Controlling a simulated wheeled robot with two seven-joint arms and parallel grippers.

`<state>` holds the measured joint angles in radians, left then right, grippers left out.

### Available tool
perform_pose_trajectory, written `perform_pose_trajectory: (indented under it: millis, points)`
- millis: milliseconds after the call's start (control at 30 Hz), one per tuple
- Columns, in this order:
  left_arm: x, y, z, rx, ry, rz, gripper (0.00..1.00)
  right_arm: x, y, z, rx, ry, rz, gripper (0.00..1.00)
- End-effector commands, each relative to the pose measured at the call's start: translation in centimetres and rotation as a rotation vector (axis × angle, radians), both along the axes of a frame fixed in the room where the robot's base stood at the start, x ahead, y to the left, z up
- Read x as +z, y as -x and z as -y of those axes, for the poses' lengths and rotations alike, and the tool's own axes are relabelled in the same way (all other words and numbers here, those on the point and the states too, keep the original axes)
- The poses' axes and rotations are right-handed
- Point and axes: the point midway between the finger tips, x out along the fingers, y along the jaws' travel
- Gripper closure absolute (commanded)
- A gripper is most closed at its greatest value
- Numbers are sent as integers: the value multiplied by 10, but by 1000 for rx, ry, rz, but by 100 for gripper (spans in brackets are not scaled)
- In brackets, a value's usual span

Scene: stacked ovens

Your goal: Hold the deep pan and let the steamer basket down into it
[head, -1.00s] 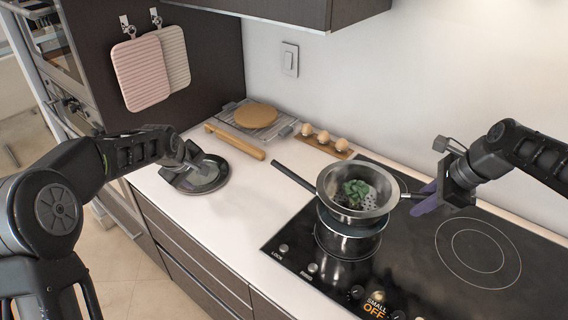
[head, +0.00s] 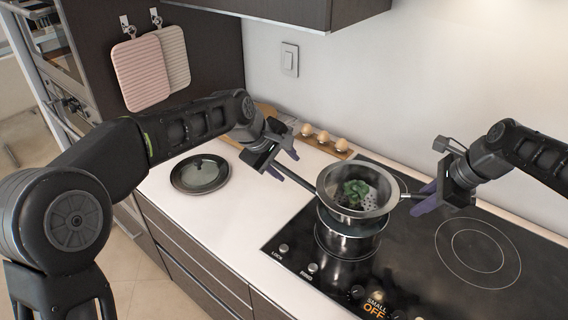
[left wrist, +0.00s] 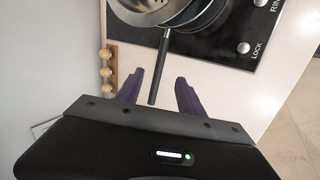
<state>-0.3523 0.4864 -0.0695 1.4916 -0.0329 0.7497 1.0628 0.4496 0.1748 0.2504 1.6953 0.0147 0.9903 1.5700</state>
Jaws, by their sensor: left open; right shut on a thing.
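The deep pan (head: 347,240) stands on the black hob. Its dark handle points to the upper left and also shows in the left wrist view (left wrist: 158,75). The steamer basket (head: 380,207), a metal bowl with green food in it, is right above the pan; whether its underside touches the rim I cannot tell. My right gripper (head: 428,198) is shut on the basket's handle at the right. My left gripper (head: 291,168) is open, its purple fingers on either side of the line of the pan handle, near its end. The left wrist view shows these fingers (left wrist: 158,95) apart.
A round dark lid (head: 200,173) lies on the white counter at the left. A wooden holder with several eggs (head: 324,138) stands at the back near the wall. The hob (head: 470,250) has free room at the right.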

Motion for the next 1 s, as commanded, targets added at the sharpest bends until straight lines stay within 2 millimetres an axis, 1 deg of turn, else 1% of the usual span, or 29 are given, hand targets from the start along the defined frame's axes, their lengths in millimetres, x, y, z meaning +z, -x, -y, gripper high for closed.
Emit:
perform_pose_trajectory:
  millis: [133,267,600,733,833,1000]
  points:
    - [-7,-3,2,-1,-1,-2,55,1,0,0,-1,-1,2,100]
    - [-19,-9,8,0,-2,-2,55,1,0,0,-1,-1,2,100]
    - [-71,-33,30,0,-1,-3,55,1,0,0,-1,-1,2,100]
    - [-87,-41,38,1,-1,-2,55,1,0,0,0,-1,1,100]
    - [-95,-45,42,1,0,-1,55,1,0,0,0,-1,1,100]
    - [-100,-48,44,1,0,0,55,1,0,0,-1,-1,2,100]
